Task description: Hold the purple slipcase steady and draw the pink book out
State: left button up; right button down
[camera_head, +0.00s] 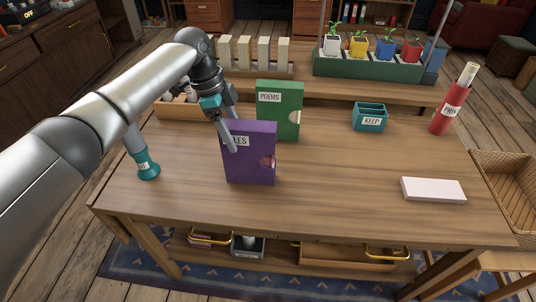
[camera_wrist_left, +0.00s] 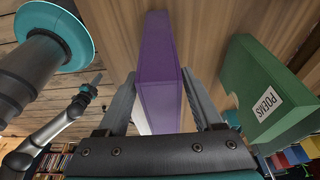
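The purple slipcase (camera_head: 248,165) stands upright on the table, its label partly hidden by a finger. My left gripper (camera_head: 231,142) is at its upper left edge. In the left wrist view the fingers lie close along both sides of the slipcase (camera_wrist_left: 160,60) and look shut on it. A rounded notch at its right edge shows a small pinkish patch; a book inside is otherwise hidden. A pale pink flat slab (camera_head: 433,190) lies at the table's right; I cannot tell whether it is a book. My right gripper is absent from the head view; a small grey arm in the wrist view is unclear.
A green POEMS slipcase (camera_head: 279,110) stands close behind, also in the wrist view (camera_wrist_left: 262,90). A teal-based object (camera_head: 148,168) stands left. A teal KEEP box (camera_head: 369,117) and red tube (camera_head: 453,105) stand at back right. The table's middle right is clear.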

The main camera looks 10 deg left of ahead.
pick_arm(q)
jog(key=shift+o, duration=1.1)
jog(key=shift+r, duration=0.15)
jog(key=v, duration=1.2)
